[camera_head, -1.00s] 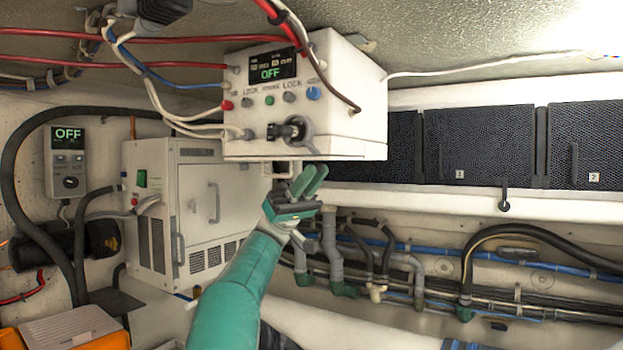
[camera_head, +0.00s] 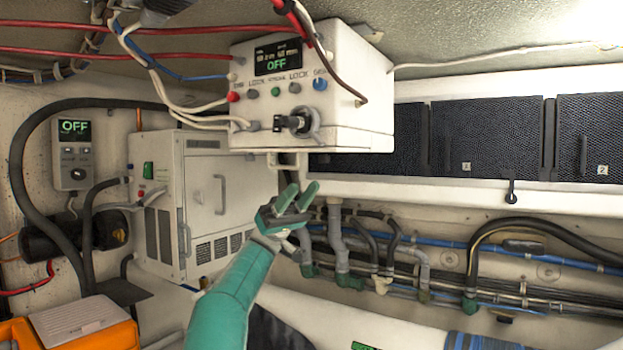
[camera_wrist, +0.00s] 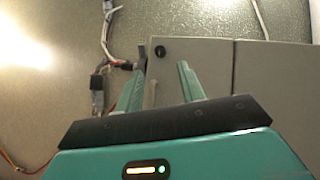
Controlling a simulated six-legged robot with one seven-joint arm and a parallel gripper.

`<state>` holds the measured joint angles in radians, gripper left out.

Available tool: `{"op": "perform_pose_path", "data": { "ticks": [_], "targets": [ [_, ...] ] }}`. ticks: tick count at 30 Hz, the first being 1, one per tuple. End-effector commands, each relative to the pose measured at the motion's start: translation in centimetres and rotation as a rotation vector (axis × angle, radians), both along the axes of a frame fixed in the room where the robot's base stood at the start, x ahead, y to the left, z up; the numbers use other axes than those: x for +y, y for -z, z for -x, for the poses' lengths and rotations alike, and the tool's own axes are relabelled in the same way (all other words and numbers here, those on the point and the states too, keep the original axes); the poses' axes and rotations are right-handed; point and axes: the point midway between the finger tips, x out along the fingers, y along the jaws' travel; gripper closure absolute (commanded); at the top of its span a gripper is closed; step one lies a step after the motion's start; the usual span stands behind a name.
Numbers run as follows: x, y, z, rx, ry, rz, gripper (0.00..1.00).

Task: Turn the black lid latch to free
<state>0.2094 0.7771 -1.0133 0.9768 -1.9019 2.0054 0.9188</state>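A white control box (camera_head: 345,107) hangs under the ceiling in the head view, its display reading OFF. A black turn-piece in a grey collar (camera_head: 293,122) sits low on its front face. A small black hooked latch (camera_head: 511,190) hangs at the white ledge below the dark panels; I cannot tell for certain which black piece is the lid latch. My gripper (camera_head: 300,194) is below the box, fingers pointing up, apart and empty. In the wrist view its two fingers (camera_wrist: 160,85) are spread, with a grey box face and a black round knob (camera_wrist: 161,48) beyond them.
Pipes and cables (camera_head: 390,258) run along the wall to the right. An orange case (camera_head: 110,335) is lower left. Wires cross the ceiling.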

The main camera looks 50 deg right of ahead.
Motion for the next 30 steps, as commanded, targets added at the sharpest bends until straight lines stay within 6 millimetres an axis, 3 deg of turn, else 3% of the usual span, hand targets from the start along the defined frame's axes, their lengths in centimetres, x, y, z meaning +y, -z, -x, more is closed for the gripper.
{"op": "perform_pose_path", "data": {
  "ticks": [6,12,30],
  "targets": [
    [-0.6,3.0,-3.0,0.004,0.001,0.001,0.61],
    [-0.8,4.4,-4.3,0.001,0.001,0.002,0.61],
    [-0.8,4.6,-4.5,0.0,0.0,0.0,0.61]
  ]
}}
